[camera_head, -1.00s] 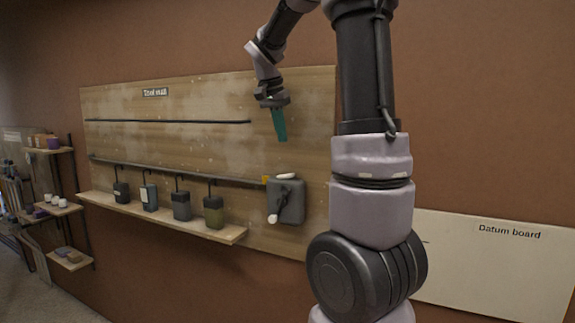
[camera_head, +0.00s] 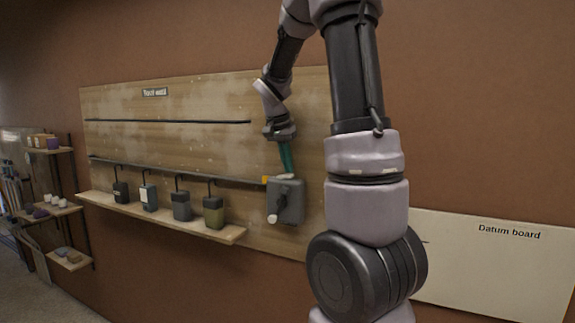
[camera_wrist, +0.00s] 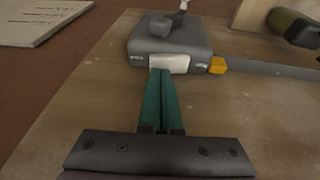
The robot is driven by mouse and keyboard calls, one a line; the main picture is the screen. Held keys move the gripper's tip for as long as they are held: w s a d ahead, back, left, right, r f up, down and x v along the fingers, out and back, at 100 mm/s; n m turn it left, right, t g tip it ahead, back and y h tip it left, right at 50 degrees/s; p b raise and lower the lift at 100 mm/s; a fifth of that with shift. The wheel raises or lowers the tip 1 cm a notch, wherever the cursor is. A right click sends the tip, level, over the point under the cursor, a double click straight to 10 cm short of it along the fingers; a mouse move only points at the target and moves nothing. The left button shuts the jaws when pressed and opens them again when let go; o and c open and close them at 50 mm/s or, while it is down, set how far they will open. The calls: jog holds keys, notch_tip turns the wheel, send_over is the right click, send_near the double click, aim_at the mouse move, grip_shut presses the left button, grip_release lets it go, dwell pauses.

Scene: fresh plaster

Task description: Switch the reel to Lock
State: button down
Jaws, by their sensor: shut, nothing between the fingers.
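The reel is a dark grey box (camera_head: 290,207) on the wooden tool wall, at the right end of a dark rail. A white piece sits at its top edge, a yellow piece (camera_head: 265,180) is beside it, and a dark lever with a white knob (camera_head: 272,218) is on its front. In the wrist view the reel (camera_wrist: 170,38) is upside down, with the white piece (camera_wrist: 168,63) on the near edge. My gripper (camera_head: 290,172) is shut and empty; its green fingertips (camera_wrist: 162,76) are at the white piece. Whether they touch it I cannot tell.
Several dark containers (camera_head: 182,206) hang from the rail above a wooden ledge (camera_head: 155,216) left of the reel. A white datum board (camera_head: 490,265) is at the right. Shelves (camera_head: 55,209) with small items stand at far left.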

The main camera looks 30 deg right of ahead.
jog(key=shift+s+d+f+t+y, duration=0.2)
jog(key=shift+s+f+t+y, duration=0.1)
jog(key=shift+f+y, duration=0.1)
jog(key=shift+w+a, duration=0.1)
jog(key=shift+a, duration=0.05)
jog(key=shift+w+a+r, duration=0.2)
jog(key=shift+w+a, duration=0.25)
jog(key=shift+w, duration=0.2)
jog(key=shift+r, duration=0.3)
jog(key=w+v, duration=0.1)
jog(key=v, duration=1.2)
jog(key=shift+r, duration=0.25)
